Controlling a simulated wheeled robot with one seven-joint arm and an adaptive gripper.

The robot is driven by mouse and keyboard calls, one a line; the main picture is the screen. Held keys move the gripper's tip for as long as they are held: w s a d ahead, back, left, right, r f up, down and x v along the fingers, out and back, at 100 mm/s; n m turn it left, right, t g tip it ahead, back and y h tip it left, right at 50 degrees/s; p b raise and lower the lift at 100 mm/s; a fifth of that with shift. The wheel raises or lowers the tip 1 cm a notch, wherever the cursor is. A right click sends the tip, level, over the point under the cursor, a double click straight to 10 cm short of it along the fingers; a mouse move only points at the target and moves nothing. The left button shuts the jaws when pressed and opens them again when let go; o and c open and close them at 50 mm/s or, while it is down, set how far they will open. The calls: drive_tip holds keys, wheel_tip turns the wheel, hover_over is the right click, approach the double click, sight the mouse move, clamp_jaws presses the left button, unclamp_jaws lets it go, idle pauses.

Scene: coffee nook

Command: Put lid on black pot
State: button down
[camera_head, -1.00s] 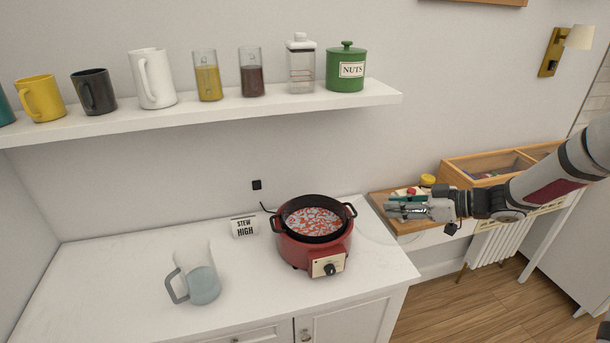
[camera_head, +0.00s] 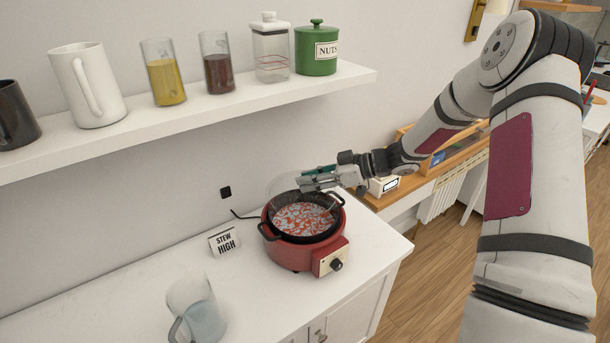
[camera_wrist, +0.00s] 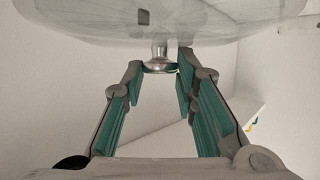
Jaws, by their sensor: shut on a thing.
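The black pot (camera_head: 329,228) sits in a red cooker (camera_head: 290,254) on the white counter. It is open at the top, and red and white contents show inside. The clear glass lid (camera_head: 283,186) is hard to see against the wall. It is over the back left part of the pot in the picture; I cannot tell whether it touches the rim. My gripper (camera_head: 306,183) is shut on the lid's knob. In the wrist view, the metal knob (camera_wrist: 160,62) is between my green-padded fingertips (camera_wrist: 160,72), and the lid (camera_wrist: 160,25) spans the top.
A glass jug (camera_head: 197,312) stands at the front left of the counter. A "STEW HIGH" sign (camera_head: 224,241) stands left of the cooker. The shelf (camera_head: 200,110) with mugs and jars hangs above. A wooden side table (camera_head: 384,200) stands at the right.

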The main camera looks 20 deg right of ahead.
drive_tip(key=shift+f+b, duration=0.5)
drive_tip(key=shift+f, duration=1.85)
drive_tip(key=shift+f, duration=0.75)
idle(1.0)
drive_tip(key=shift+s, duration=0.1)
drive_tip(key=c, duration=1.2)
unclamp_jaws()
drive_tip(key=shift+o, duration=0.4)
drive_tip(key=o, duration=0.4)
drive_tip(key=shift+r, duration=0.1)
